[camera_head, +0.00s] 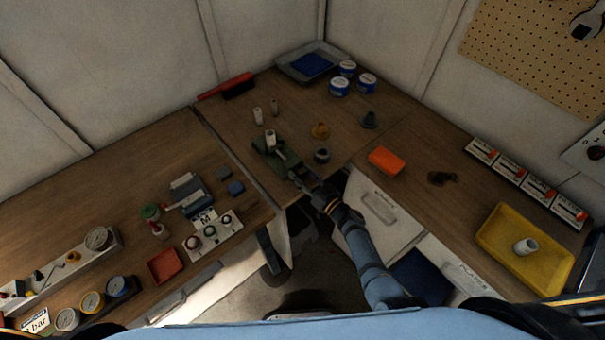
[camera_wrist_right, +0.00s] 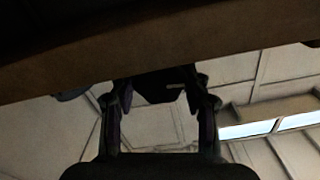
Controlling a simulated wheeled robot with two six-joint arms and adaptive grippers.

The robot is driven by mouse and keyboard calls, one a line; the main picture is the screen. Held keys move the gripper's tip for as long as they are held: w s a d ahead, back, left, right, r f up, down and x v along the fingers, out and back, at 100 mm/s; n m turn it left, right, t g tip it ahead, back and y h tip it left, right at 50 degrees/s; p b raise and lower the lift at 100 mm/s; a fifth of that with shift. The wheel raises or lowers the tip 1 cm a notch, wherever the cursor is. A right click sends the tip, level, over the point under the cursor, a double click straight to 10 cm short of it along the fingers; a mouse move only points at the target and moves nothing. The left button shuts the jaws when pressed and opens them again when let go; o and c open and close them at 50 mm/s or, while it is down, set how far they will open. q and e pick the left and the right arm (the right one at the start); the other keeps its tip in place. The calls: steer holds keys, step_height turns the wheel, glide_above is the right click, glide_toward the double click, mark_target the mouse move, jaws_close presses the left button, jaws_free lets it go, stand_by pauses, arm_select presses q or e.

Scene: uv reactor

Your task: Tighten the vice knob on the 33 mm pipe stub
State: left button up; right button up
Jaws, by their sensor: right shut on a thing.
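The green vice (camera_head: 275,155) stands near the front edge of the middle bench. A pale pipe stub (camera_head: 269,137) stands upright at its jaws; whether it is clamped tight I cannot tell. The vice's screw end points toward the bench edge and my right gripper (camera_head: 312,190). My right gripper is shut on the vice knob, a dark piece (camera_wrist_right: 160,84) between its fingers (camera_wrist_right: 160,104) in the right wrist view. The fingers and wrist hide most of the knob in the head view. My left gripper is not in view.
An orange box (camera_head: 386,160) lies to the right. In the right wrist view the bench edge (camera_wrist_right: 130,55) runs close above the fingers.

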steer(key=o, duration=1.2)
steer(key=shift+c, duration=0.2)
steer(key=v, duration=1.2)
steer(key=shift+f, duration=0.1)
